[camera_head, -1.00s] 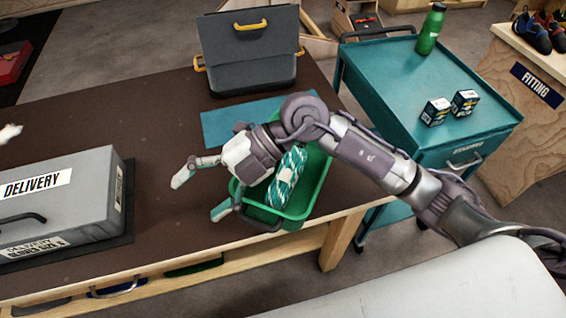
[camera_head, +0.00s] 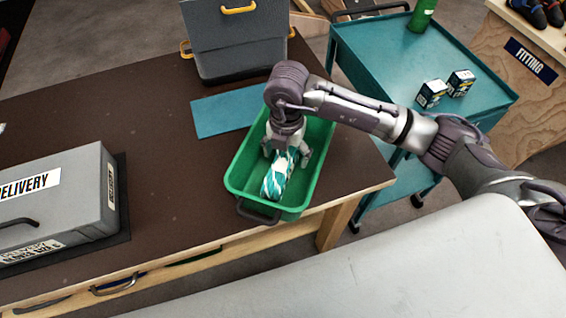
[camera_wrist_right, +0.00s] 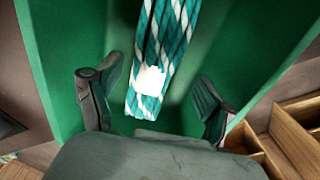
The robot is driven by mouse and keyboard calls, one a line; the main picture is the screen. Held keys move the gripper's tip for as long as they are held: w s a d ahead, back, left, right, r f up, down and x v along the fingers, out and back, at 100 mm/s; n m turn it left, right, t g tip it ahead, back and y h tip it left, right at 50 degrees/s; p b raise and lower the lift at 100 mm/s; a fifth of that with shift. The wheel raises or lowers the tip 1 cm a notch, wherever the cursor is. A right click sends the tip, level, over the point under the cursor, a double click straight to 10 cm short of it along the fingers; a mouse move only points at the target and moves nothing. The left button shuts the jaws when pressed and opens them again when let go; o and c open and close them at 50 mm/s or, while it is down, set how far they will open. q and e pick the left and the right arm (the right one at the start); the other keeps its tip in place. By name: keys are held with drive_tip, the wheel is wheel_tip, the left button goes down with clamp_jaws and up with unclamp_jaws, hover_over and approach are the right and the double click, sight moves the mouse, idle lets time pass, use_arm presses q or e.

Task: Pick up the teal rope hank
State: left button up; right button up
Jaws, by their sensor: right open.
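The teal rope hank (camera_head: 277,178), teal with white stripes, lies in the green bin (camera_head: 238,172) on the brown table. My right gripper (camera_head: 288,157) points down into the bin over the hank's far end. In the right wrist view the gripper (camera_wrist_right: 155,105) is open, one finger on each side of the hank (camera_wrist_right: 160,50). A white band or tag (camera_wrist_right: 150,80) shows on the hank between the fingers. I cannot tell whether the fingers touch it. My left gripper is not in view.
A grey delivery case (camera_head: 60,200) stands at the left of the table (camera_head: 160,180). A teal mat (camera_head: 222,112) and a grey toolbox (camera_head: 238,45) lie beyond the bin. A teal cart (camera_head: 400,60) with two small boxes and a green bottle (camera_head: 421,14) stands at right.

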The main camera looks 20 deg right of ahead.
sight(283, 158)
drive_tip(key=shift+w+f+p, duration=0.1)
drive_tip(key=shift+f+p, duration=0.2)
drive_tip(key=shift+f, duration=0.35)
drive_tip(key=f, duration=0.4)
drive_tip(key=shift+w+a+f+p, duration=0.1)
drive_tip(key=shift+w+p, duration=0.2)
drive_tip(key=shift+p, duration=0.1)
drive_tip(key=c, duration=1.5)
